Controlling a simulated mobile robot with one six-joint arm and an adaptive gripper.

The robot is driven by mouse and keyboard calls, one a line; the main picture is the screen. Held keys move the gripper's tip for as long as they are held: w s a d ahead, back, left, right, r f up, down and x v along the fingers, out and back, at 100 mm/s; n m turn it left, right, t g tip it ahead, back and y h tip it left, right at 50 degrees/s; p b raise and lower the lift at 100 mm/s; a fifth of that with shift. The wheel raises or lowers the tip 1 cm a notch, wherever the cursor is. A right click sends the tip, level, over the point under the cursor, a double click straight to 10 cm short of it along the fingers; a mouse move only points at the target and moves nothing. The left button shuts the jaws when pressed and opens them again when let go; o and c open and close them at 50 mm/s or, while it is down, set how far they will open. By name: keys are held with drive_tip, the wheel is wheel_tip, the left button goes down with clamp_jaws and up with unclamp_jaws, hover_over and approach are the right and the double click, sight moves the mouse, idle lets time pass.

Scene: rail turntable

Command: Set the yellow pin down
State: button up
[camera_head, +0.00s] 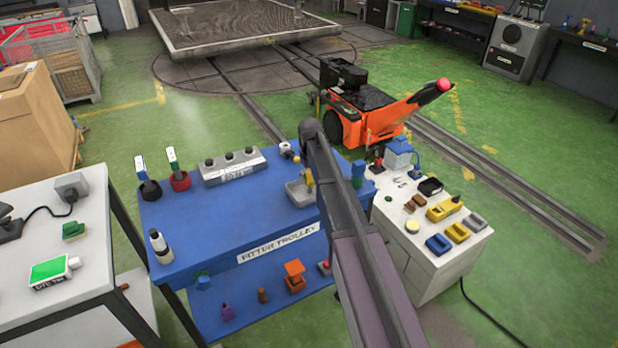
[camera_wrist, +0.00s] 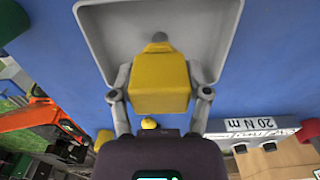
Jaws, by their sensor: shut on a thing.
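The yellow pin (camera_wrist: 160,88) is held between the two fingers of my gripper (camera_wrist: 160,95) in the wrist view. It has a blocky yellow body with a grey end. A small yellow knob (camera_wrist: 149,123) shows close to my palm; I cannot tell if it belongs to the pin. The pin is over a shallow grey tray (camera_wrist: 95,32); I cannot tell whether it touches the tray floor. In the head view a bit of the yellow pin (camera_head: 309,182) shows below my gripper (camera_head: 309,170), at the tray (camera_head: 293,196) on the blue trolley; my arm partly hides this spot.
The blue trolley top (camera_head: 215,215) has clear room left of the tray. A grey block (camera_head: 232,167) with several knobs stands behind, with black (camera_head: 149,190) and red (camera_head: 180,181) cups at left. A blue cup (camera_head: 358,175) stands right. A white cabinet (camera_head: 437,262) holds small parts.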

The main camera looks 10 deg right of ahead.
drive_tip(key=o, duration=1.3)
wheel_tip(320, 180, up, 12)
drive_tip(key=p, duration=1.2)
drive_tip(key=shift+r, duration=0.1)
drive_tip(key=s+m, duration=0.1)
drive_tip(key=s, duration=0.8)
drive_tip(key=s+m, duration=0.1)
drive_tip(key=s, duration=0.9)
drive_tip(key=s+m, duration=0.1)
drive_tip(key=s, duration=0.9)
drive_tip(key=shift+a+m, duration=0.15)
drive_tip(key=shift+m, duration=0.15)
